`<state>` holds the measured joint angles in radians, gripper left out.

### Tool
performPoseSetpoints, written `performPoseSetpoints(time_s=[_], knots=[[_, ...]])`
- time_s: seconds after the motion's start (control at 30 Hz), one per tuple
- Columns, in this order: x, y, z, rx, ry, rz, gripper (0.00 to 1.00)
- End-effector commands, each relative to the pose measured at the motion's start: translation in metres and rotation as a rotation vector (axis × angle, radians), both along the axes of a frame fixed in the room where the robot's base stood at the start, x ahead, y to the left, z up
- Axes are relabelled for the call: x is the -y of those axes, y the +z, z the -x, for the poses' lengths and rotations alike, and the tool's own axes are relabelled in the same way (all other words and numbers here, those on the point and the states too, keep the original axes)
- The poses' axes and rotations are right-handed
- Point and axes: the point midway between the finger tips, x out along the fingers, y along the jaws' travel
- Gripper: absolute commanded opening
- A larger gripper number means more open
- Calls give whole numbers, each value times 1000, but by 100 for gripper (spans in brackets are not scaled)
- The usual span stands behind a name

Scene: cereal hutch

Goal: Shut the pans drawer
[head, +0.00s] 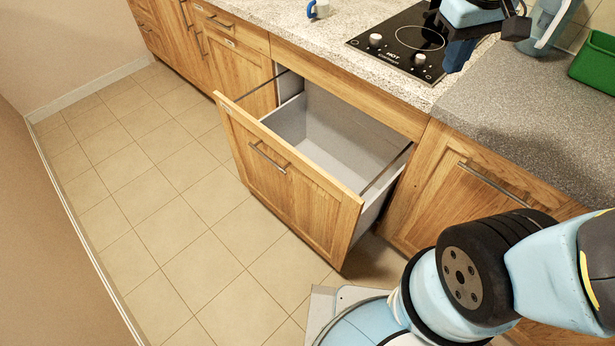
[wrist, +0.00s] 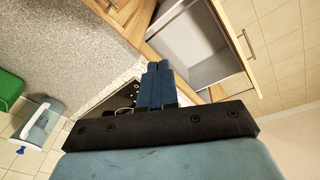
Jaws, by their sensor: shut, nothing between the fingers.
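The pans drawer (head: 283,179) is pulled far out below the hob, with a wooden front, a bar handle (head: 267,157) and an empty grey inside. It also shows in the wrist view (wrist: 212,72), with its handle (wrist: 247,44) at the right. My gripper (head: 457,55) is at the upper right of the head view, above the worktop near the hob, well apart from the drawer. In the wrist view the two blue fingers (wrist: 157,72) are together, with nothing between them.
The hob (head: 405,42) with knobs is set in the speckled worktop. A green tub (head: 597,62) and a pale blue jug-like thing (head: 545,28) stand at the right. A blue and white cup (head: 319,9) stands at the back. The tiled floor (head: 160,200) before the drawer is clear.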

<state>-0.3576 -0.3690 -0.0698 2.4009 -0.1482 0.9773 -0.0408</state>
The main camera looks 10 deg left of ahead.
Motion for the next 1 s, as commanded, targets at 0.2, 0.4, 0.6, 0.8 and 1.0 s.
performPoseSetpoints(time_s=[0.2,0.4,0.6,0.8,1.0], knots=[[-37,-33,-19,-121,163,108,0],[-72,-64,-31,-215,309,223,0],[-109,-99,-35,-296,455,351,0],[-147,-135,-33,-365,601,495,0],[-182,-173,-24,-418,742,651,0]])
